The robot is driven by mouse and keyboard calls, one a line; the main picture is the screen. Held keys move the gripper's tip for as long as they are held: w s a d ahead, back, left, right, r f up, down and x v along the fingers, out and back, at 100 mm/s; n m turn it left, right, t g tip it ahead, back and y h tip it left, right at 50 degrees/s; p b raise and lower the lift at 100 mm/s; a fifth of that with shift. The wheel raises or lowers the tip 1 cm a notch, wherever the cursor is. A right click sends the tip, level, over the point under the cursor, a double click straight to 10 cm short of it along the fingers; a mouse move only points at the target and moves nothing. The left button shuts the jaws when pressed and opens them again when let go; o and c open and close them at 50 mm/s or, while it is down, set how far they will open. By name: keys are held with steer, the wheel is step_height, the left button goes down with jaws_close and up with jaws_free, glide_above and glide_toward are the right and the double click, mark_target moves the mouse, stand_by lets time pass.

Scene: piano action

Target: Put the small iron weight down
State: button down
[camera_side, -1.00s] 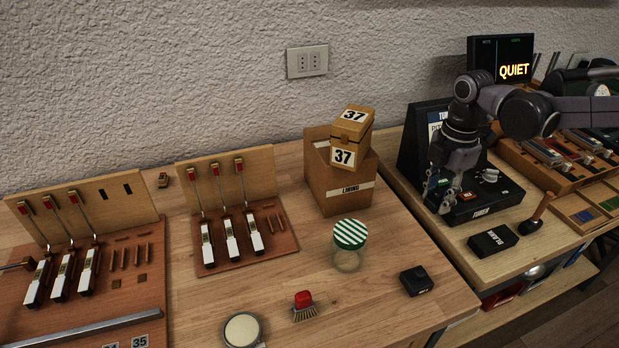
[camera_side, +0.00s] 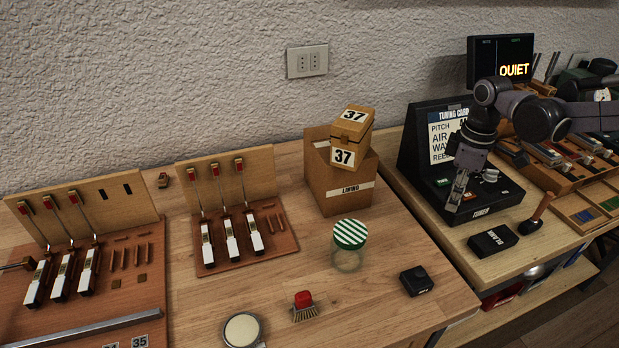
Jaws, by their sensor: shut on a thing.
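My gripper (camera_side: 455,206) points down over the base of the black tuner (camera_side: 485,206) on the right-hand bench. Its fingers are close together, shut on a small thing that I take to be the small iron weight. The weight is too small and too hidden by the fingers to make out. I cannot tell whether the fingertips touch the tuner's top or hang just above it.
A tuning card panel (camera_side: 441,135) stands behind my gripper. A black block (camera_side: 493,241) and a wooden-handled tool (camera_side: 538,212) lie in front of the tuner. Wooden trays (camera_side: 572,212) are at right. A lining box (camera_side: 340,190) and a striped-lid jar (camera_side: 349,235) stand on the left bench.

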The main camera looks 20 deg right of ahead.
steer(key=m, duration=0.1)
steer(key=f+m, duration=0.1)
steer(key=m, duration=0.2)
steer(key=shift+w+d+f+m, duration=0.2)
steer(key=shift+d+f+m, duration=0.05)
steer(key=shift+f+m, duration=0.15)
steer(key=shift+w+d+f+m, duration=0.1)
steer(key=shift+f+m, duration=0.2)
steer(key=shift+m, duration=0.55)
steer(key=shift+d+f+m, duration=0.1)
steer(key=shift+f+m, duration=0.2)
steer(key=shift+m, duration=0.55)
